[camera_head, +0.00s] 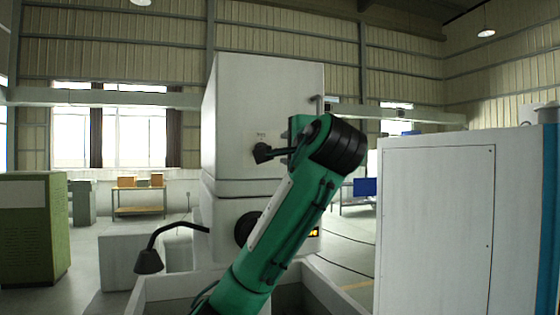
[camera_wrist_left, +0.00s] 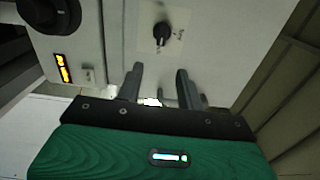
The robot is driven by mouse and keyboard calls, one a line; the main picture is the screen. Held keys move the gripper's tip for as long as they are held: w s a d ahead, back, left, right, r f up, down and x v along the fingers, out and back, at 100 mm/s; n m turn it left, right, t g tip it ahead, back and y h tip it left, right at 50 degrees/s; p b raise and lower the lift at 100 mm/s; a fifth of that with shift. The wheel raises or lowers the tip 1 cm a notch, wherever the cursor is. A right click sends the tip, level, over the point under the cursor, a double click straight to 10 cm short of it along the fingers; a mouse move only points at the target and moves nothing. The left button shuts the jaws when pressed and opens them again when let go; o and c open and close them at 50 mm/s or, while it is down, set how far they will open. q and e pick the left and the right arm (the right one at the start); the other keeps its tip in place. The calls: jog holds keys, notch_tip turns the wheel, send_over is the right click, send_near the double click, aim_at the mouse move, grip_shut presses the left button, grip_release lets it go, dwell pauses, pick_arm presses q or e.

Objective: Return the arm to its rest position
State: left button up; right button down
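My green left arm (camera_head: 278,228) rises from the bottom of the head view, bent at a black joint at the top. My left gripper (camera_wrist_left: 158,78) is open in the left wrist view, with its two dark fingers apart and nothing seen between them. It faces a black rotary knob (camera_wrist_left: 161,32) on a labelled plate of a white machine. The knob (camera_head: 262,153) also shows in the head view, just left of the arm's upper end. The fingers look clear of the knob, though the exact distance cannot be told. My right gripper is not in view.
The white machine (camera_head: 262,95) stands close ahead, with a large dark round part (camera_wrist_left: 48,12) and an orange display (camera_wrist_left: 63,68). A white cabinet (camera_head: 435,220) is at right. A black lamp (camera_head: 149,262) juts out at left. A green cabinet (camera_head: 25,230) stands far left.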

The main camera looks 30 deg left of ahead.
pick_arm(q)
jog(key=shift+v, duration=1)
jog(key=shift+f, duration=0.1)
